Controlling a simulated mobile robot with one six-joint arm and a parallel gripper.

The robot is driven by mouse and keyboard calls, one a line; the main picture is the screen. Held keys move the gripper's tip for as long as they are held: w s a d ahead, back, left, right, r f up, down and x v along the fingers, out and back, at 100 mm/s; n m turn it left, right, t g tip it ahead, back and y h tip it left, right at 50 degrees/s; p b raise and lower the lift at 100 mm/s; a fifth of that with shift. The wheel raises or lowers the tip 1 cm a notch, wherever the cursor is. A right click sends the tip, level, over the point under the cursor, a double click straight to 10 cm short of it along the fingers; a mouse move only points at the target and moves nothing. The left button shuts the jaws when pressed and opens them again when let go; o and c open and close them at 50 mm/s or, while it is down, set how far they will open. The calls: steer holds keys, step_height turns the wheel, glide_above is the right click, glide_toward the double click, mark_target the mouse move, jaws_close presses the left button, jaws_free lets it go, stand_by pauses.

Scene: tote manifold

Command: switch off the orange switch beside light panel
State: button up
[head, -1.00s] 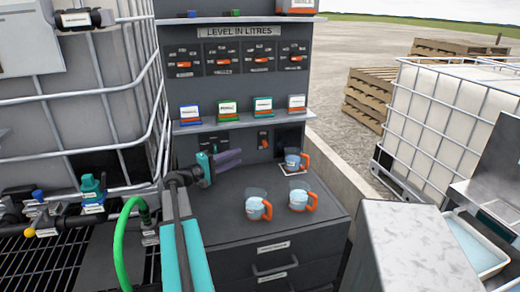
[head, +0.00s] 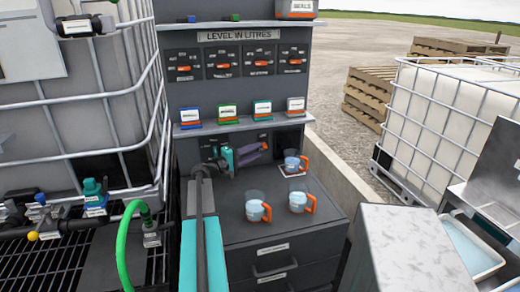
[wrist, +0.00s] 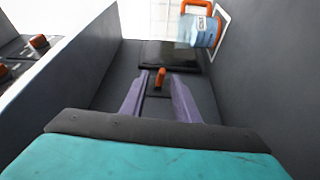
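The orange switch (wrist: 160,78) stands on a small dark plate on the grey panel in the wrist view, just in front of the glossy dark light panel (wrist: 168,54). In the head view the switch (head: 265,146) is mostly hidden by my gripper, and the light panel (head: 290,137) is to its right. My gripper (wrist: 161,80) has its two purple fingers apart, one on either side of the switch, with nothing held. In the head view my gripper (head: 262,152) points right along the panel. I cannot tell whether a finger touches the switch.
Several jugs with orange handles stand on the grey cabinet top (head: 230,225) below, one jug (head: 291,161) close to the light panel. A shelf (head: 240,126) with several small labelled cards juts out above my gripper. Orange level dials (head: 222,66) are higher up.

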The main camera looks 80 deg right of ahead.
mark_target(264, 146)
steer(key=shift+p+x, duration=0.3)
steer(key=shift+x, duration=1.45)
